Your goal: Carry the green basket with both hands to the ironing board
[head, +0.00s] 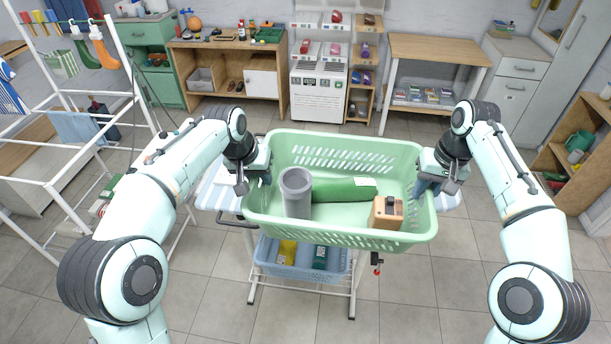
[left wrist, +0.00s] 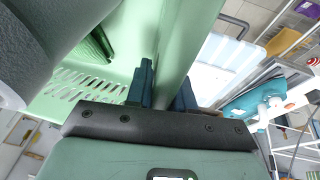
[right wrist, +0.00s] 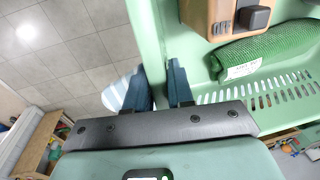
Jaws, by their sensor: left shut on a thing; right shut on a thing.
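The green basket (head: 343,236) is held level between my two grippers in the head view. It holds a grey cylinder (head: 296,196), a rolled green mat (head: 345,190) and a small wooden box (head: 386,212). My left gripper (head: 256,180) is shut on the basket's left wall; that wall (left wrist: 196,45) runs between its fingers in the left wrist view. My right gripper (head: 432,183) is shut on the right wall (right wrist: 165,25). The ironing board (head: 212,190) has a blue-and-white striped cover and shows at both sides of the basket, which hides its middle. I cannot tell whether they touch.
A blue crate (head: 303,262) with bottles sits on the rack below the basket. A white drying rack (head: 60,180) with laundry stands at the left. A wooden table (head: 440,48) and a shelf (head: 590,140) stand at the back and right. Tiled floor is open in front.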

